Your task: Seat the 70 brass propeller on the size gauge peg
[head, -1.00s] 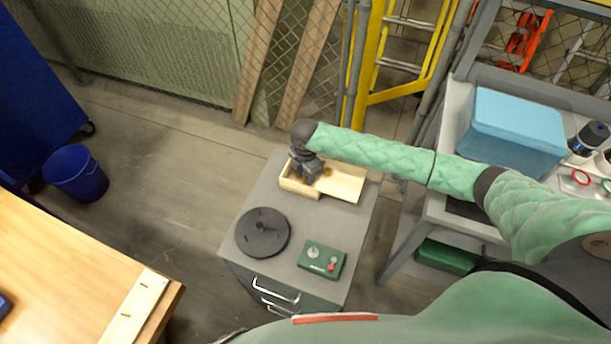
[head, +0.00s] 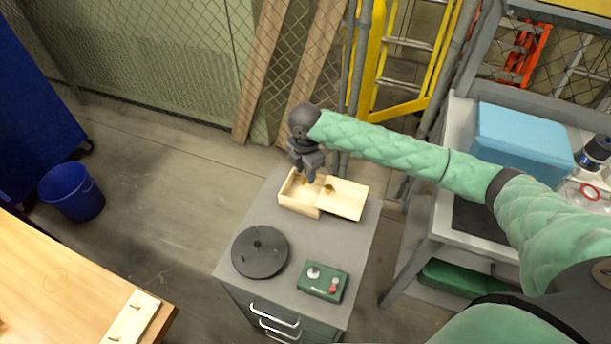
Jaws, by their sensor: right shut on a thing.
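My right gripper (head: 310,177) reaches down over a light wooden box (head: 299,206) on the grey drawer cabinet. It is shut on a small brass piece (head: 308,181), likely a propeller, held at or just above the box. The fingers cover much of it, and its size marking cannot be read. Another small brass piece (head: 329,188) shows to the right, by the box's flat lid-like panel (head: 346,204). A pale strip with upright pegs (head: 131,320), possibly the size gauge, lies on the wooden table at lower left. My left gripper is out of view.
A black round disc (head: 260,252) and a green control box (head: 324,281) with a red button sit on the cabinet top (head: 300,240). The wooden table (head: 60,270) is left, across open floor. A blue bin (head: 72,191) stands beyond it.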

